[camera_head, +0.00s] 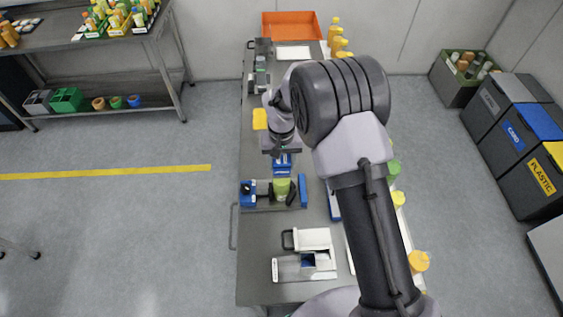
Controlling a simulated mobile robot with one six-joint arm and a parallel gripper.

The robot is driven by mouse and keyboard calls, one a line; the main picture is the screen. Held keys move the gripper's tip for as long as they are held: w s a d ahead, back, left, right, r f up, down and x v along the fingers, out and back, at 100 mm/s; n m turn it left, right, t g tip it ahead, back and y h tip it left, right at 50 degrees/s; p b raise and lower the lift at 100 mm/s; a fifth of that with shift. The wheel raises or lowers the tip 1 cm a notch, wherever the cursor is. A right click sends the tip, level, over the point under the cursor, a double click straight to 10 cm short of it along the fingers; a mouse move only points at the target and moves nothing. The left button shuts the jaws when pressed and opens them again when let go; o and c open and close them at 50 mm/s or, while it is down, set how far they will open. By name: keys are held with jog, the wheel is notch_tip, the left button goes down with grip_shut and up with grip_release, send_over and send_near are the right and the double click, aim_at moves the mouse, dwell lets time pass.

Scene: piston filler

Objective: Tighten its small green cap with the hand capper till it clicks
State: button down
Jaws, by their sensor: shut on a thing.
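My gripper (282,152) is over the long grey bench, shut on a blue tool that looks like the hand capper (283,164). Its jaws are small in the picture and partly hidden by my wrist. A light green bottle (282,190) stands in a dark holder with blue ends (304,191), just below my gripper in the picture. The tool appears close behind the bottle's top; I cannot tell whether they touch. The small green cap cannot be made out apart from the bottle.
A white and grey device with a handle (312,240) stands at the bench's near end. Orange-yellow bottles (340,45) and an orange tray (291,25) are at the far end. Bottles line the right edge, partly behind my arm. A yellow object (260,119) lies left of my wrist.

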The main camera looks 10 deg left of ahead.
jog(key=shift+f+m+b, duration=0.1)
jog(key=shift+m+b, duration=0.65)
jog(key=shift+m, duration=0.25)
jog(key=m+b, duration=0.3)
jog(key=m, duration=0.2)
jog(key=shift+m, duration=0.3)
jog(key=shift+m+b, duration=0.5)
jog(key=shift+b, duration=0.2)
jog(key=m+b, duration=0.2)
jog(key=m, duration=0.2)
jog(key=shift+m+b, duration=0.9)
jog(key=shift+m, duration=0.3)
